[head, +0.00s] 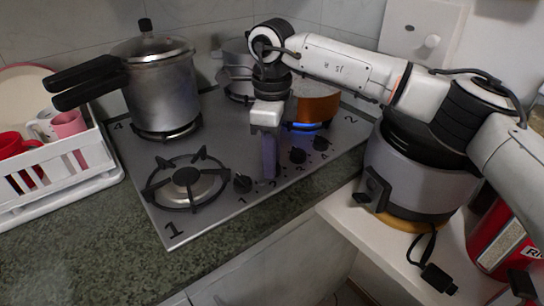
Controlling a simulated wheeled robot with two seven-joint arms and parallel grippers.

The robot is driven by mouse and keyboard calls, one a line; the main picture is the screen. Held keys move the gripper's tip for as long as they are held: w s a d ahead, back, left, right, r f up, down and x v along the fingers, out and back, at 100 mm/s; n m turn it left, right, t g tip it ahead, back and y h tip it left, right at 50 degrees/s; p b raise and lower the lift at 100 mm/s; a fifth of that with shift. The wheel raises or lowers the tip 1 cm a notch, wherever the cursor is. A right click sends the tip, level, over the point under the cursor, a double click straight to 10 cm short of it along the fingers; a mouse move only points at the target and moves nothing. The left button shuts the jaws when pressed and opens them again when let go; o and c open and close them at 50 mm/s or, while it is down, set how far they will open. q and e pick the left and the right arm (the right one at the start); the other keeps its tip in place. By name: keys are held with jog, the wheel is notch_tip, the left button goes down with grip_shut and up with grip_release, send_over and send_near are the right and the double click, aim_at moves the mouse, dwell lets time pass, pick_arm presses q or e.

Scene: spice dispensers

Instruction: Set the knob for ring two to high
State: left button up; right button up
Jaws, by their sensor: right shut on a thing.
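The steel gas hob (225,215) has a row of black knobs along its front edge. One knob (242,184) is at the left, and two more, a middle one (298,155) and a right one (320,143), show to the right of my gripper. My right gripper (269,172) points down at the row between them, shut on a knob that its fingers hide. Ring two, by the "2" at the hob's right, has a blue flame (308,126) under an orange pot (316,104). The hidden knob's setting cannot be seen. My left gripper is out of view.
A pressure cooker (163,88) stands on the back left ring, its handles pointing left. The front left ring (187,180) is bare. A grey pot (237,65) is behind my arm. A rice cooker (405,172) is at right, a dish rack (62,170) with mugs at left.

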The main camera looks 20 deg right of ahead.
jog(key=o, duration=1)
jog(key=shift+o, duration=0.2)
notch_tip(320, 180, up, 10)
jog(key=shift+r, duration=0.2)
